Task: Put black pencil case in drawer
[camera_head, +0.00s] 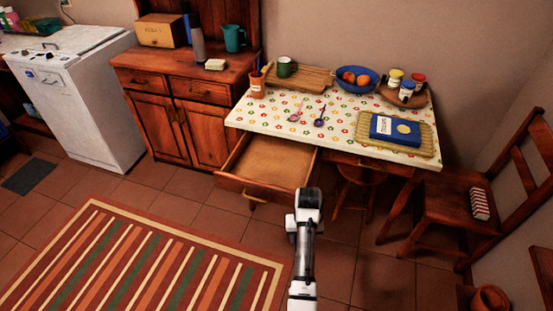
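A wooden drawer (262,172) under the left part of the patterned table is pulled open, and the part of its inside that shows looks empty. My arm comes up from the bottom of the view, and its end (307,203) is just right of the drawer's front corner in the picture. The fingers do not show clearly, so I cannot tell whether my gripper is open or holds anything. I cannot make out a black pencil case anywhere in this view.
The table (262,112) bears a blue book (381,127), a blue fruit bowl (343,82), jars, a green mug (286,67) and two spoons. A stool (357,177) and a chair (455,200) stand right of my arm. A striped rug (150,262) lies on the open floor at left.

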